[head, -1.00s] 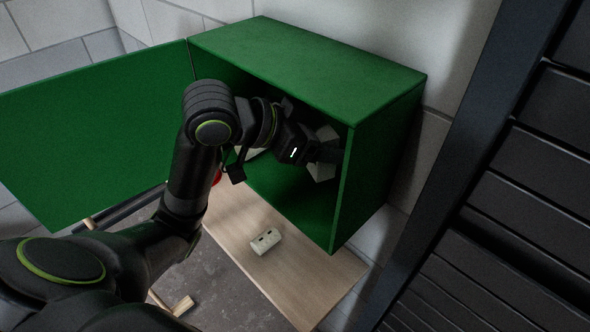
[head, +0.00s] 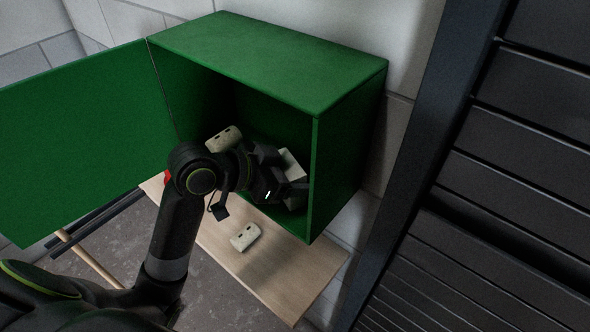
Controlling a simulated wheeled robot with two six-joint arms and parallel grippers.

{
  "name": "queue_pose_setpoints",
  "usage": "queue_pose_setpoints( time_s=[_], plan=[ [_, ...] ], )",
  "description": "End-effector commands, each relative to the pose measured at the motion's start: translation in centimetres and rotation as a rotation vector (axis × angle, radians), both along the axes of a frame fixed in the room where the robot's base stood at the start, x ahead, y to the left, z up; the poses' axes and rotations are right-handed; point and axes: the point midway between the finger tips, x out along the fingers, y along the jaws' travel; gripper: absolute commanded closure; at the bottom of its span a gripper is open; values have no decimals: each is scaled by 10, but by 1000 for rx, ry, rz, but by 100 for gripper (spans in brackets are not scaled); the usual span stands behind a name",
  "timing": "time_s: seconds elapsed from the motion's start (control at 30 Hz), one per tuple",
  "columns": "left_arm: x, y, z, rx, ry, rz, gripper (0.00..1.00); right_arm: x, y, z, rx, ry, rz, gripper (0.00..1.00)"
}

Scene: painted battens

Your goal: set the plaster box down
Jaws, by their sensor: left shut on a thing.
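The pale plaster box (head: 291,162) is in my left gripper (head: 292,187), which is shut on it. The box is at the right side of the open green cabinet (head: 265,62), close to the right wall. The dark fingers and wrist hide part of it. I cannot tell whether its underside touches the cabinet floor. My left arm reaches in through the cabinet's open front. My right gripper is not in view.
The green door (head: 85,135) stands open to the left. A pale block with two holes (head: 224,139) is in the cabinet, partly behind my arm. A similar block (head: 245,237) lies on the wooden board (head: 285,280) below. A dark slatted panel (head: 490,200) stands at right.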

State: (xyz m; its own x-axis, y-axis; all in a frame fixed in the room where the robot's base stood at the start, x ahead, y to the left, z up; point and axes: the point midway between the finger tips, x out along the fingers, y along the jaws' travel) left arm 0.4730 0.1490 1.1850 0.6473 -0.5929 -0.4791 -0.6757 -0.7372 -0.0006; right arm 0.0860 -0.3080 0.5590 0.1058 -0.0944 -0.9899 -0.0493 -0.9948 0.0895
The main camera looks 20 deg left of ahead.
Motion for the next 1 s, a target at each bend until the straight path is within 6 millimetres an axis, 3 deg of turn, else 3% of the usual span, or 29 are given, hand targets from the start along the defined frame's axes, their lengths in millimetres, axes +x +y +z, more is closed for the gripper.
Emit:
queue_pose_setpoints(
  time_s=[0.23, 0.27, 0.4, 0.77, 1.0],
  plan=[
    [0, 0, -4, 0, 0, 0, 50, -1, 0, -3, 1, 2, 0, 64],
    [0, 0, -3, 0, 0, 0, 25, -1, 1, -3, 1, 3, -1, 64],
    [0, 0, -3, 0, 0, 0, 7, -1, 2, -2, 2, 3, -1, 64],
    [0, 0, 2, 1, -1, 0, 6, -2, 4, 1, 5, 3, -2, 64],
    [-11, 13, 9, 6, -5, 2, 6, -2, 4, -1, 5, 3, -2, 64]
  ],
)
